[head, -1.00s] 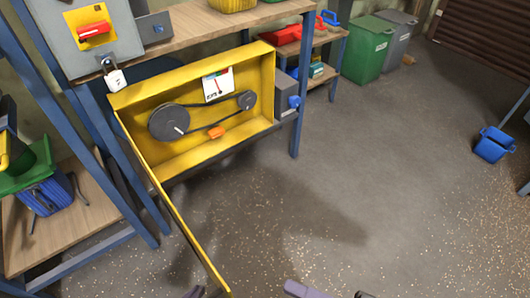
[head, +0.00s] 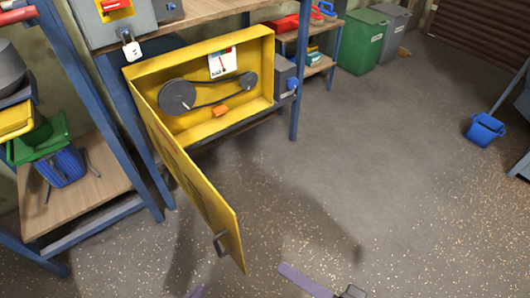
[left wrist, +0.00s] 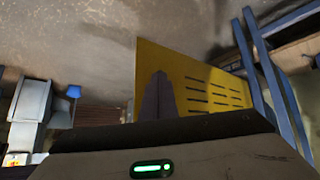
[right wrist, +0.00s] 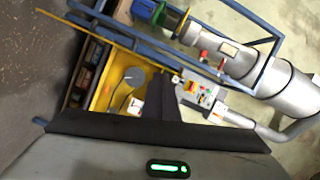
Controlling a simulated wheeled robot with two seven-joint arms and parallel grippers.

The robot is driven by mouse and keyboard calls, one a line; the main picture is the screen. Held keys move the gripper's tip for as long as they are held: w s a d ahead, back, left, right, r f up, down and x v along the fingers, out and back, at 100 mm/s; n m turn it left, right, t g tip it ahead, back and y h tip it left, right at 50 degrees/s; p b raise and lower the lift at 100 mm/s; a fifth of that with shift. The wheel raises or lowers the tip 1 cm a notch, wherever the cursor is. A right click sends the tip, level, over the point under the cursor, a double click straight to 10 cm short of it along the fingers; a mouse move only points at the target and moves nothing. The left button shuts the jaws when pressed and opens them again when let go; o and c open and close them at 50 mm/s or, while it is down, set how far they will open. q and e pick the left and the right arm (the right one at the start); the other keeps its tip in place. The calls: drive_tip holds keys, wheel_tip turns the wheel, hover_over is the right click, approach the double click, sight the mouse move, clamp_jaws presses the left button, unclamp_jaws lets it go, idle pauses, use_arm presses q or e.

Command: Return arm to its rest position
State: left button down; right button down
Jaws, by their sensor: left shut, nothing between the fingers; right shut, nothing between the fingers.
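My left gripper (head: 195,292) shows only as a purple tip at the bottom edge of the head view. Its fingers are together and empty in the left wrist view (left wrist: 158,98), in front of the yellow cabinet door (left wrist: 210,90); I cannot tell whether they touch it. My right gripper (head: 303,280) is at the bottom centre of the head view, over the floor. Its fingers are together and empty in the right wrist view (right wrist: 176,98). The yellow cabinet (head: 262,55) stands open, showing pulleys and a belt. Its door (head: 190,180) hangs out toward me, with a grey handle (head: 220,245).
An orange block (head: 221,111) lies inside the cabinet. A padlock (head: 132,48) hangs from the grey switch box (head: 160,12). Blue-legged shelving (head: 90,90) stands at left. Green bin (head: 362,42) and blue bucket (head: 485,129) stand back right. The speckled floor at right is largely clear.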

drive_tip(key=w+d+f+n+t+h+b, duration=0.1)
drive_tip(key=w+d+f+n+h+b, duration=0.2)
drive_tip(key=f+h, duration=0.5)
drive_tip(key=s+d+f+n+g+h+b, duration=0.1)
drive_tip(key=s+d+f+n+g+h, duration=0.1)
drive_tip(key=d+f, duration=0.5)
wheel_tip(320, 180, down, 2)
drive_tip(key=shift+s+f+n+g+h+b, duration=0.1)
drive_tip(key=shift+s+n+g+h+b, duration=0.3)
drive_tip(key=shift+s+h, duration=0.5)
drive_tip(key=shift+s, duration=0.15)
idle(0.3)
